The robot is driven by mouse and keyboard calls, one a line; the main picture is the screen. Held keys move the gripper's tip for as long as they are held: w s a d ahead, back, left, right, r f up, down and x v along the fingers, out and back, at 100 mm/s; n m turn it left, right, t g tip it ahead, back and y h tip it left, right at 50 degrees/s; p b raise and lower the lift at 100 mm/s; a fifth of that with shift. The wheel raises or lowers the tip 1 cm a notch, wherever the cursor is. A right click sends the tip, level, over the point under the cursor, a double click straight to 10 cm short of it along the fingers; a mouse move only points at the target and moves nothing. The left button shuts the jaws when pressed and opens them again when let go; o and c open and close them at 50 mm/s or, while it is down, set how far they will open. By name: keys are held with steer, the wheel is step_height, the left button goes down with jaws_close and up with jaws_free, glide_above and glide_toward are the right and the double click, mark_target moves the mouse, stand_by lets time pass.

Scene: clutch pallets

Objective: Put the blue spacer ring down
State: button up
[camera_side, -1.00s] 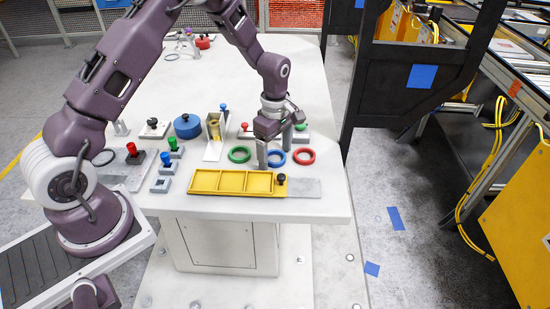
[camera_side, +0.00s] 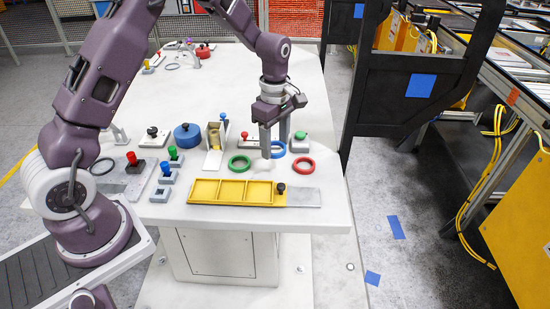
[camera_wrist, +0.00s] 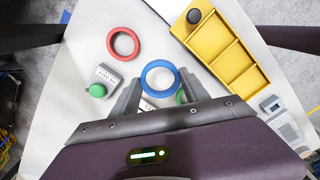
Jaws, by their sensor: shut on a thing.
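The blue spacer ring (camera_side: 279,156) is between the fingers of my gripper (camera_side: 275,147) in the side view. The fingers are shut on it and it appears raised a little above the white table. In the wrist view the ring (camera_wrist: 160,63) lies flat-on between the fingertips (camera_wrist: 160,77), which grip it from two sides. The left finger hides part of the ring in the side view.
A green ring (camera_side: 239,169) lies left of the blue one, and a red ring (camera_side: 303,171) lies right. A yellow tray (camera_side: 232,204) with three compartments is in front.

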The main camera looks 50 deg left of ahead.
steer(key=s+r+m, duration=0.3)
steer(key=s+m, duration=0.5)
steer(key=m, duration=1.1)
steer(key=n, duration=1.9)
glide_above(275, 170)
steer(key=shift+r, duration=0.3)
step_height(275, 170, down, 10)
steer(key=shift+r, duration=0.2)
steer(key=shift+f, duration=0.1)
